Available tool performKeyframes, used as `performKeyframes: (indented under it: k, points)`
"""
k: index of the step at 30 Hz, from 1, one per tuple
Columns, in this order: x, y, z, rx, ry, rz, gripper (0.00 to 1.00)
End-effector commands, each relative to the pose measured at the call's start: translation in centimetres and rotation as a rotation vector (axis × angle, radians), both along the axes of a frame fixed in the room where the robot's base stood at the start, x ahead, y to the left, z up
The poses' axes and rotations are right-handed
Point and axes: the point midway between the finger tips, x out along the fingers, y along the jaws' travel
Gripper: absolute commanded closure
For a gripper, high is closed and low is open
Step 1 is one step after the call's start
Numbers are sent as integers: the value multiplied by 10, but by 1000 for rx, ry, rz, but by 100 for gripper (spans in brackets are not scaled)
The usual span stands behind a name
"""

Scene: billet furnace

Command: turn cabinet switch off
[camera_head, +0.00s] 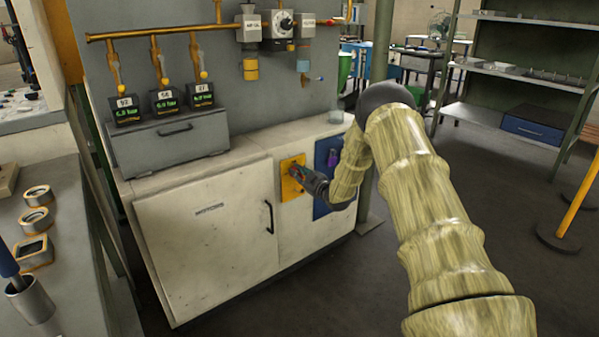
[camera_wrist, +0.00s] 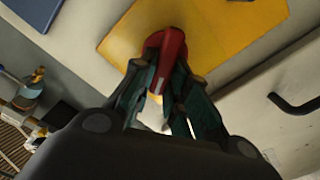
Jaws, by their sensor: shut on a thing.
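The cabinet (camera_head: 218,226) is off-white with a black door handle. On its front is a yellow plate (camera_head: 289,188) carrying the switch. In the wrist view the yellow plate (camera_wrist: 215,30) fills the top, and the red switch knob (camera_wrist: 165,50) stands out from it. My gripper (camera_head: 303,174) reaches the plate from the right. In the wrist view my gripper (camera_wrist: 163,85) is shut on the red knob, with a finger on each side of it. The fingers hide part of the knob, and I cannot tell its exact setting.
A blue panel (camera_head: 325,160) is just right of the yellow plate, close to my arm. The door handle (camera_head: 268,217) juts out to the left. A grey box (camera_head: 170,145) and gauges stand on top. Open floor lies at the right.

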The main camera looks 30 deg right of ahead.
Motion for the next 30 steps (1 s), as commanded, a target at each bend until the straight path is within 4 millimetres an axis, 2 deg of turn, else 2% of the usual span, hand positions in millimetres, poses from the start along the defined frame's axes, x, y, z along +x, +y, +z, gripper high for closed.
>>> performKeyframes:
  k: [21, 30]
  points:
    - [-1, 10, -11, -673, -52, 3, 100]
    - [-1, 10, -16, -891, -69, 3, 100]
